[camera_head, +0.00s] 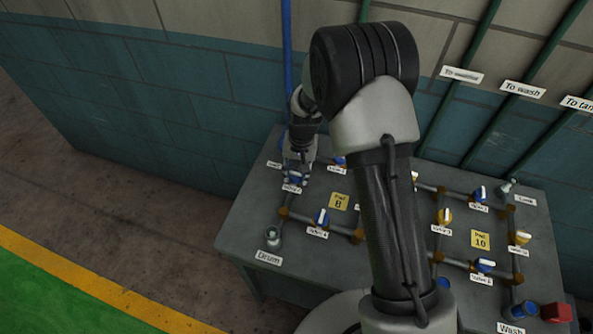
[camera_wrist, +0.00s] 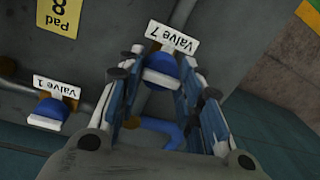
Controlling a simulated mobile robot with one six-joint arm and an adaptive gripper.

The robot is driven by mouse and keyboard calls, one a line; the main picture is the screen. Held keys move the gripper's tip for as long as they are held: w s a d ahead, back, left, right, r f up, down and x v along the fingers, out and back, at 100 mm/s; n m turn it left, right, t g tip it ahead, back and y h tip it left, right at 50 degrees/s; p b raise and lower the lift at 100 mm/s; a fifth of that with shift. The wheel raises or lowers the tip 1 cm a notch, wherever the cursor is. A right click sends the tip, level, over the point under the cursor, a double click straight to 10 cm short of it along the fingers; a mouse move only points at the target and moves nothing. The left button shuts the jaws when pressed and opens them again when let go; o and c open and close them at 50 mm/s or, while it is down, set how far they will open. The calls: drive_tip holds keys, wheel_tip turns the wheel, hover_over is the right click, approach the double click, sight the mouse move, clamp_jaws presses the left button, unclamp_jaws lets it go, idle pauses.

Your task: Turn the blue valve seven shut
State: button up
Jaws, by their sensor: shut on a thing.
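The blue valve seven (camera_wrist: 161,68) sits beside its "Valve 7" label (camera_wrist: 173,37) in the wrist view. It has a blue body and a white handle. My gripper (camera_wrist: 163,62) has one finger on each side of it, and the jaws are shut on it. In the head view my gripper (camera_head: 297,162) reaches down to valve seven (camera_head: 295,179) at the left part of the bench. The fingers partly cover the valve there, and I cannot tell the handle's exact angle.
The grey bench (camera_head: 245,215) carries pipes with other blue and yellow valves. Valve 1 (camera_wrist: 50,112) is close by in the wrist view. Another blue valve (camera_head: 322,217) stands to the right and nearer. A blue pipe (camera_head: 286,60) runs up the wall behind.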

idle(0.4)
drive_tip(key=o, duration=1.1)
drive_tip(key=shift+c, duration=0.2)
drive_tip(key=shift+r, duration=0.1)
wheel_tip(320, 180, up, 12)
drive_tip(key=d, duration=0.1)
drive_tip(key=shift+s, duration=0.1)
drive_tip(key=s+d+r+n+t, duration=0.1)
drive_tip(key=s+d+r, duration=0.1)
drive_tip(key=s+r, duration=0.4)
drive_tip(key=s+d+r+t, duration=0.1)
drive_tip(key=s+d+r, duration=0.2)
drive_tip(key=s+r, duration=0.35)
drive_tip(key=s+d+r+t+b, duration=0.1)
drive_tip(key=s+d+r, duration=0.1)
drive_tip(key=s, duration=0.6)
drive_tip(key=s+d+r+n+t, duration=0.1)
drive_tip(key=s+d+r, duration=0.1)
drive_tip(key=s, duration=0.6)
drive_tip(key=shift+s+d+h+b, duration=0.15)
drive_tip(key=shift+s+h+b, duration=0.1)
drive_tip(key=shift+h+b, duration=0.15)
